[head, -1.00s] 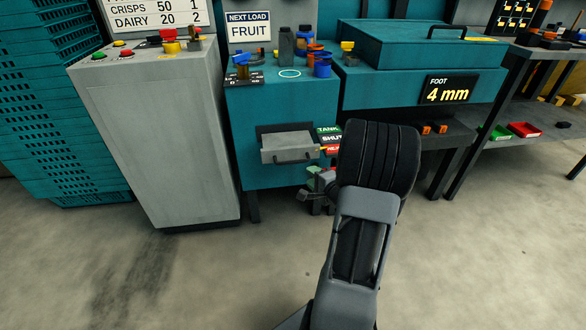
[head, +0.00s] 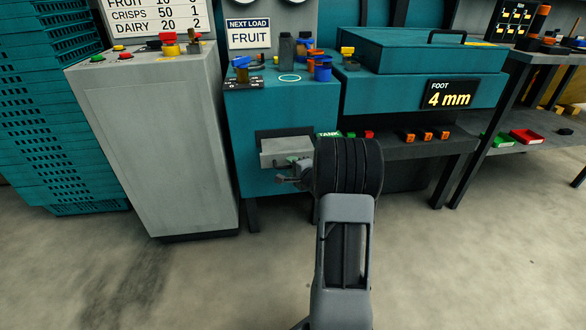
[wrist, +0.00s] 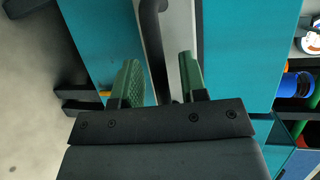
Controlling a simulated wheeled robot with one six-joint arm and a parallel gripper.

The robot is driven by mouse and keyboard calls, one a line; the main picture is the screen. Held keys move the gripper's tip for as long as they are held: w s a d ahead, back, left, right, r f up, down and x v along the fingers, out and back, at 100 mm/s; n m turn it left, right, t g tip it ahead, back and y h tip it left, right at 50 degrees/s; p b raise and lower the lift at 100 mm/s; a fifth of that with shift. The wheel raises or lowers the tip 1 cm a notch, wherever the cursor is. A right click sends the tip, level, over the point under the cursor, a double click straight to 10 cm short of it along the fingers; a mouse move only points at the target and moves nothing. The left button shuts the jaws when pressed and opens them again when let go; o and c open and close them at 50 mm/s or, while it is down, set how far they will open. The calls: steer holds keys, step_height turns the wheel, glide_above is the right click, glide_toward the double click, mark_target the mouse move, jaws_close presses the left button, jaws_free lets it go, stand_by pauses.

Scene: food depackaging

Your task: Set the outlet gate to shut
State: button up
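The outlet gate (head: 272,151) is a grey box-like front standing out of the teal cabinet, with a dark bar handle. In the wrist view the handle (wrist: 153,30) runs between the two green fingers. My gripper (wrist: 158,62) is open, with visible gaps between the handle and the fingers. In the head view my gripper (head: 290,172) is at the gate's lower right, partly hidden by my wrist. The green TANK label (head: 327,134) shows beside the gate. The labels below it are hidden behind my arm. A small yellow piece (wrist: 105,93) shows left of the fingers in the wrist view.
A grey cabinet (head: 155,130) with buttons stands at the left. A teal machine with a 4 mm display (head: 450,94) stands to the right, above a dark shelf with orange blocks (head: 427,136). Cups and a blue knob (head: 241,68) sit on top. The floor in front is clear.

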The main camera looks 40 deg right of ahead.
jaws_close()
stand_by(0.3)
